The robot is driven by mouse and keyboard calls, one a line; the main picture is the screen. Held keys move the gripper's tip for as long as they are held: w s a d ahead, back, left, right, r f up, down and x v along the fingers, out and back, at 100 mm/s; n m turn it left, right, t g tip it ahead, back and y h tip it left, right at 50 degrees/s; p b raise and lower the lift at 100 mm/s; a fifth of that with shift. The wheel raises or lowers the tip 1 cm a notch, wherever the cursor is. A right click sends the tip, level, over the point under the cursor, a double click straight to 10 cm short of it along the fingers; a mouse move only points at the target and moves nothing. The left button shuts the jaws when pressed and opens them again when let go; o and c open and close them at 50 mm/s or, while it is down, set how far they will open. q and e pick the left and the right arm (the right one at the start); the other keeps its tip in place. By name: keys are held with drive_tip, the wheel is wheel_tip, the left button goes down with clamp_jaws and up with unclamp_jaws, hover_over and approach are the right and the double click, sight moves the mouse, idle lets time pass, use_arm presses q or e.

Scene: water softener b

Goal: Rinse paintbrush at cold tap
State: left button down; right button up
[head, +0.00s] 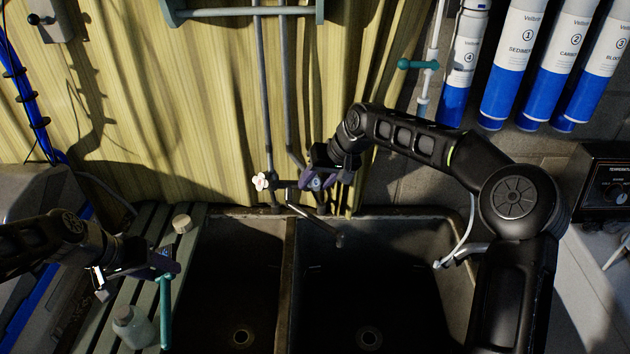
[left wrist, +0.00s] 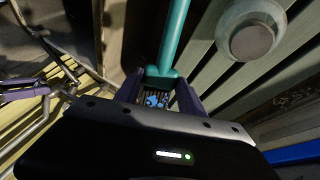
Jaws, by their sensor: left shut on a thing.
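My left gripper (head: 160,266) is at the left, above the slatted drainer beside the sink. It is shut on a teal-handled tool, which I take to be the paintbrush (head: 165,312); its handle points toward the bottom of the picture. In the left wrist view the teal handle (left wrist: 176,38) runs away from between the purple fingers (left wrist: 158,92); the gripped end is partly hidden. The tap's spout (head: 315,222) reaches over the right basin. A white tap handle (head: 261,181) shows at its left. My right gripper (head: 318,180) is at the tap's right side; its fingertips are unclear.
The sink has a left basin (head: 240,285) and a right basin (head: 375,285), both apparently empty. A bottle (head: 132,326) and a small pale pot (head: 182,223) stand on the drainer (head: 105,290). Blue-and-white filter cartridges (head: 508,65) hang at the upper right.

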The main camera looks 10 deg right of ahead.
clamp_jaws()
use_arm(q)
wheel_tip(320, 180, down, 2)
drive_tip(key=shift+f+b, duration=0.1)
drive_tip(key=shift+b, duration=0.95)
use_arm(e)
drive_tip(key=shift+a+f+n+h, duration=0.1)
drive_tip(key=shift+a+n+h, duration=0.05)
drive_tip(key=shift+n+h, duration=0.6)
use_arm(q)
drive_tip(key=shift+f, duration=0.2)
use_arm(e)
drive_tip(key=shift+n+h, duration=0.35)
use_arm(q)
drive_tip(key=shift+r, duration=0.1)
use_arm(e)
drive_tip(key=o, duration=0.5)
unclamp_jaws()
drive_tip(key=shift+o, duration=0.2)
use_arm(q)
drive_tip(key=shift+f+b, duration=0.9)
drive_tip(key=shift+b, duration=0.15)
use_arm(e)
drive_tip(key=v, duration=1.2)
